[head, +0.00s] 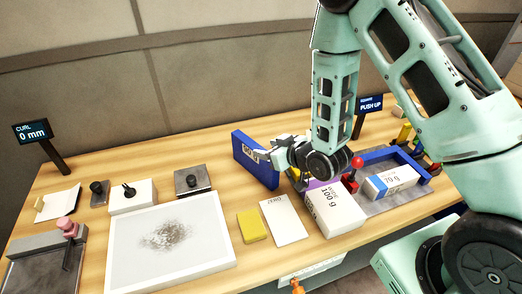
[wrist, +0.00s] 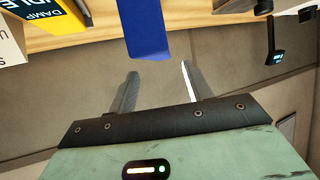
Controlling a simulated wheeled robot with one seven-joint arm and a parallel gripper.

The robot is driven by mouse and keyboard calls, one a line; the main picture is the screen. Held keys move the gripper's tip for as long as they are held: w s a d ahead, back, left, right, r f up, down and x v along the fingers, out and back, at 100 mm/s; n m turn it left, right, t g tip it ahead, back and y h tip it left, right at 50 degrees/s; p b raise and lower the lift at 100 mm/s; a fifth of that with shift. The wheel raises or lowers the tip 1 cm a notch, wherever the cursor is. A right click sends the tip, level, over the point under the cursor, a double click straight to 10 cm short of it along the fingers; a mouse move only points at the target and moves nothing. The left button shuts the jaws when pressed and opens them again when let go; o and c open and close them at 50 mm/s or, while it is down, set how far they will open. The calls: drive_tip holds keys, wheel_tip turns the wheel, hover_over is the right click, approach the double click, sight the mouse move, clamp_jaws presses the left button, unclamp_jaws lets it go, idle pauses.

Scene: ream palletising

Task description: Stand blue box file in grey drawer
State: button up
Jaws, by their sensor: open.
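The blue box file (head: 250,155) stands upright on the table, left of my gripper (head: 268,155) in the head view. Its printed label is partly covered by the gripper. In the wrist view the blue box file (wrist: 144,25) shows as a narrow face just ahead of my gripper (wrist: 159,68). The two fingers are apart with nothing between them. A grey front (head: 335,272) below the table edge, with a white label and an orange knob, may be the grey drawer; I cannot tell whether it is open.
A yellow block (head: 252,226), white pad (head: 283,220) and large white tray (head: 120,270) lie in front. Bare wood lies left of the blue box.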

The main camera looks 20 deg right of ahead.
drive_tip(key=p+v, duration=0.6)
drive_tip(key=v, duration=0.1)
drive_tip(key=shift+p, duration=0.3)
drive_tip(key=shift+a+r, duration=0.1)
drive_tip(key=shift+r, duration=0.05)
